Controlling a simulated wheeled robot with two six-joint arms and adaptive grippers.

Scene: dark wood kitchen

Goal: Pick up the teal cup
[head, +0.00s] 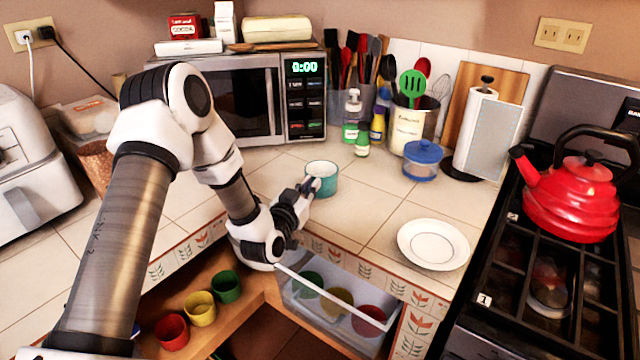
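The teal cup (327,186) stands upright on the tiled counter, near the corner edge and in front of the microwave. It has a pale inside and rim. My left gripper (311,187) reaches in from the left and its fingertips are at the cup's left side, overlapping it in the picture. I cannot tell whether the fingers touch the cup or how far apart they are. My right gripper is not in view.
A white plate (433,244) lies to the right, beside the stove with a red kettle (570,198). A blue-lidded jar (422,160) and utensil pots stand behind. Below the counter, an open drawer (322,303) holds coloured cups; more cups sit on a shelf.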

